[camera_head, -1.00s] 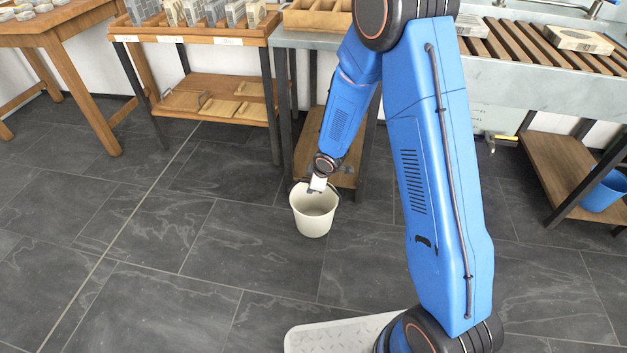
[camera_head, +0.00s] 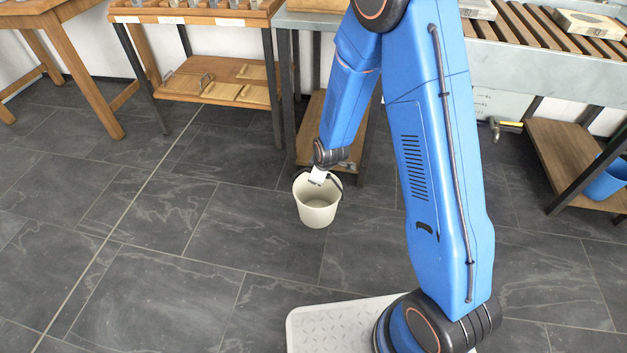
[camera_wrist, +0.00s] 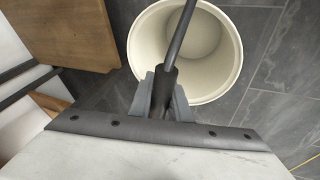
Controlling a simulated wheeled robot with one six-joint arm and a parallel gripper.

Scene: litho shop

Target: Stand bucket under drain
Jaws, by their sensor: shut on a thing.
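A cream-white bucket (camera_head: 317,214) hangs upright from my gripper (camera_head: 318,177), close to the dark tile floor. Whether its base touches the floor I cannot tell. In the wrist view my gripper (camera_wrist: 164,96) is shut on the dark grip of the bucket's handle. The wrist view looks down into the bucket (camera_wrist: 146,40), which appears empty.
A blue bucket (camera_head: 606,180) stands on a low wooden shelf (camera_head: 562,160) right of the drain. Another low wooden shelf (camera_head: 315,125) is just behind the white bucket. A wooden rack (camera_head: 205,80) and table stand left. The floor at front left is clear.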

